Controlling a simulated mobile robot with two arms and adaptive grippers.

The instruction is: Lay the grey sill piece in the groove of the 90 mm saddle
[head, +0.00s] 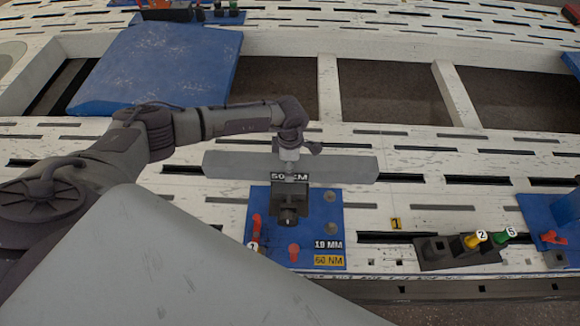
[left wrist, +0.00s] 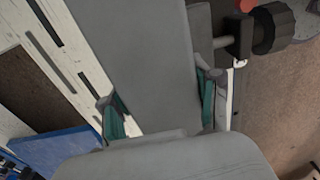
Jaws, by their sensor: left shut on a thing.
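The grey sill piece (head: 235,165) is a long bar lying roughly left to right in the head view, behind a blue plate. My left gripper (head: 290,165) is shut on it near its middle. In the left wrist view the grey sill piece (left wrist: 150,60) sits between the teal-padded fingers of my left gripper (left wrist: 160,105). I cannot tell whether the piece touches the bench. I see no label reading 90 mm, so I cannot tell which thing is the 90 mm saddle. My right gripper is out of view.
A blue plate (head: 262,225) carries a black clamp (head: 288,213), red knobs and labels. A black holder (head: 440,255) with yellow and green numbered pieces stands to its right. A blue sheet (head: 160,62) lies at the back left. The slotted white bench has dark openings behind.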

